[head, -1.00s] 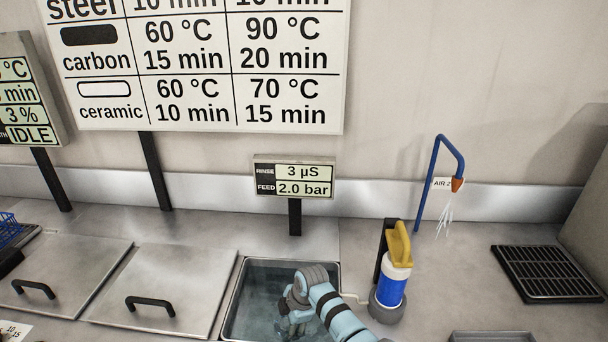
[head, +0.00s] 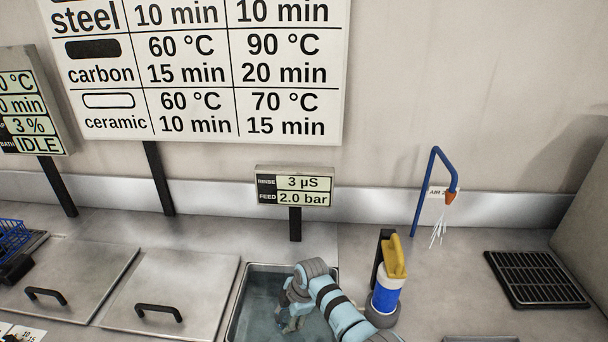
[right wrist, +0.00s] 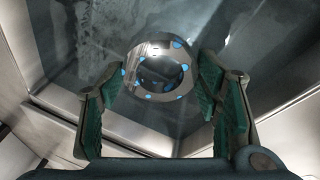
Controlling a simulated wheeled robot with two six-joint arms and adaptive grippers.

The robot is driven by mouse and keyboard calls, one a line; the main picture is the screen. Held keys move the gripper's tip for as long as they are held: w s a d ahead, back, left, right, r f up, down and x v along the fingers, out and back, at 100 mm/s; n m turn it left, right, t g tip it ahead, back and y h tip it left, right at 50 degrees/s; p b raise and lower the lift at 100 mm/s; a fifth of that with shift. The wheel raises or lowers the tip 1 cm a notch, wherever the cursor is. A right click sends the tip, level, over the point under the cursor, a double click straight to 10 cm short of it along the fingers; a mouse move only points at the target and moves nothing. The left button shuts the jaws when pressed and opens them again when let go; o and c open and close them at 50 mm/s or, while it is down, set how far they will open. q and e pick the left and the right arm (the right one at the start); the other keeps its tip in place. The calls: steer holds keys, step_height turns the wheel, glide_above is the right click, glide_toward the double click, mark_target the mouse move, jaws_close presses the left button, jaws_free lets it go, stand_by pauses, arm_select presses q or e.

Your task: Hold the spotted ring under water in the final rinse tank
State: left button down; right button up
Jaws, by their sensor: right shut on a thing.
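My right gripper (head: 291,322) reaches down inside the open rinse tank (head: 236,297), below the RINSE display. In the right wrist view, my right gripper (right wrist: 160,82) is shut on the spotted ring (right wrist: 186,57), a shiny grey ring with blue spots, held between the green-padded fingers. The ring is over or in the tank's water (head: 262,296); I cannot tell surely whether it is wholly under the surface. In the head view the ring is hidden by the gripper and wrist. My left gripper is not in view.
Two closed lids (head: 165,285) with black handles lie left of the tank. A blue and white bottle with a yellow top (head: 388,290) stands close to its right, near my arm. Farther right are a blue air pipe (head: 423,190) and a black grate (head: 535,278). A RINSE display (head: 295,187) stands behind.

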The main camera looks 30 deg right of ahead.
step_height(320, 180, up, 9)
steer(key=p, duration=0.7)
stand_by(0.6)
